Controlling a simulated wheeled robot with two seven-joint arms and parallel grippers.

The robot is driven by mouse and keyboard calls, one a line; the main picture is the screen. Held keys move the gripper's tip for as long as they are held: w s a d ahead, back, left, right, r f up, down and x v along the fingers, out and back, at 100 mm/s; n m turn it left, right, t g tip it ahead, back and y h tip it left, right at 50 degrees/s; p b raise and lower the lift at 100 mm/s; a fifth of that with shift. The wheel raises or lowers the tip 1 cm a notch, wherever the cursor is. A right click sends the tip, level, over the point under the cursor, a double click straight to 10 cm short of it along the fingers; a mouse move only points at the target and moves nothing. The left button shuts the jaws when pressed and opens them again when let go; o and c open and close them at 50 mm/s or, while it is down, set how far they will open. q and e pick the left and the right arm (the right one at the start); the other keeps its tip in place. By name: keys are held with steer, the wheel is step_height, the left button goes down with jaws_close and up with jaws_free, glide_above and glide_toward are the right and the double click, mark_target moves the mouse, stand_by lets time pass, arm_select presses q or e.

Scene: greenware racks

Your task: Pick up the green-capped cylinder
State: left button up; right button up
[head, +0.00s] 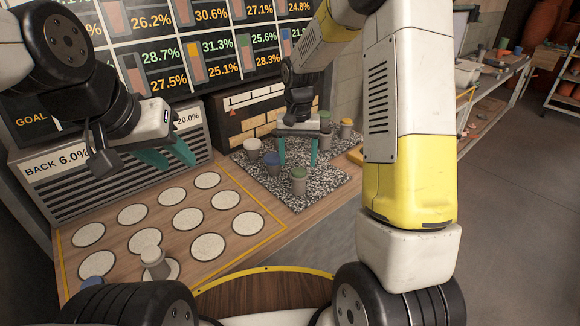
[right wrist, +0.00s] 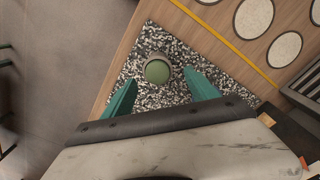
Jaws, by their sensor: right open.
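A green-capped cylinder (head: 299,181) stands upright on the speckled mat (head: 325,184), near its front edge. The right wrist view shows its round green cap (right wrist: 157,71) from above. My right gripper (head: 297,163) is open and points down behind that cylinder. In the right wrist view its teal fingers lie apart on either side of the cap, with the cap near the line of the fingertips (right wrist: 160,80); I see no contact. Another cylinder with a greenish cap (head: 325,119) stands farther back. My left gripper (head: 172,160) is open and empty above the wooden board.
A blue-capped cylinder (head: 272,164) and a white-topped one (head: 253,149) stand left of my right gripper. A yellow-capped one (head: 347,128) stands behind. A pale cylinder (head: 154,262) stands on the wooden board (head: 110,208) with round pads. A slatted panel (head: 118,160) rises behind.

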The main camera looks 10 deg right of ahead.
mark_target(299, 171)
steer(key=f, duration=0.6)
steer(key=shift+d, duration=0.25)
jaws_close()
